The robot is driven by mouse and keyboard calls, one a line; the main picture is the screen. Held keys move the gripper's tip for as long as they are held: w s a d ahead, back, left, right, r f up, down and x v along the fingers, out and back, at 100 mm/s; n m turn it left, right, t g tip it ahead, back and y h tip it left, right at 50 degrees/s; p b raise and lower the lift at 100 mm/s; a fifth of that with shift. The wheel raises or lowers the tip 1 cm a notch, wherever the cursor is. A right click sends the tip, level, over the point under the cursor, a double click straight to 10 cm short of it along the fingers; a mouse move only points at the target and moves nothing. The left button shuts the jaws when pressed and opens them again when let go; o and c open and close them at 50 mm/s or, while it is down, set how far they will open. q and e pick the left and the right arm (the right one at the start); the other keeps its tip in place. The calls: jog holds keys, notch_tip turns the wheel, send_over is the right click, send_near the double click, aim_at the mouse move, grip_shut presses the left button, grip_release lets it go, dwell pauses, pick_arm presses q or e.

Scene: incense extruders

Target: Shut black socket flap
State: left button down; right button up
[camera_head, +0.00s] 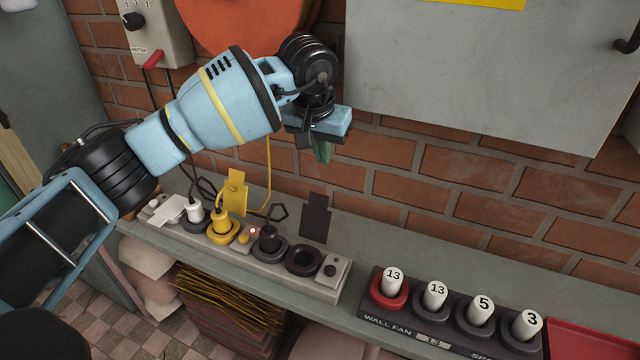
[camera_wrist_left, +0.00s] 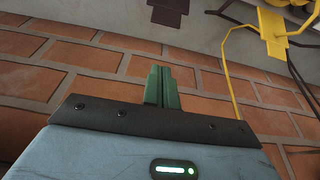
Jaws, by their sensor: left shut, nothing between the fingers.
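The black socket flap (camera_head: 315,217) stands up behind an empty black round socket (camera_head: 303,260) on the grey socket strip (camera_head: 322,285). It looks open. My left gripper (camera_head: 322,151) has green fingers and points down. It appears above and behind the strip in the picture, apart from the flap. Its fingers (camera_wrist_left: 162,88) are together with nothing between them. My right gripper is not in view.
A white plug (camera_head: 194,210), a yellow plug (camera_head: 220,217) with a raised yellow flap (camera_head: 235,192), and a black plug (camera_head: 268,238) stand left of the empty socket. A rack (camera_head: 372,305) of numbered white pegs lies right. A brick wall (camera_head: 390,186) rises behind.

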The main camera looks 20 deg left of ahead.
aim_at(316, 218)
pick_arm(q)
notch_tip(316, 218, down, 7)
jog(key=s+p, duration=0.1)
jog(key=shift+f+p, duration=0.2)
jog(key=shift+p, duration=0.2)
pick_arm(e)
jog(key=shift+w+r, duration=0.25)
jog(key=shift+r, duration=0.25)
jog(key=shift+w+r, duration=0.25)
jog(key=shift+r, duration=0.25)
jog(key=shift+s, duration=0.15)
pick_arm(q)
jog(key=shift+s+a, duration=0.1)
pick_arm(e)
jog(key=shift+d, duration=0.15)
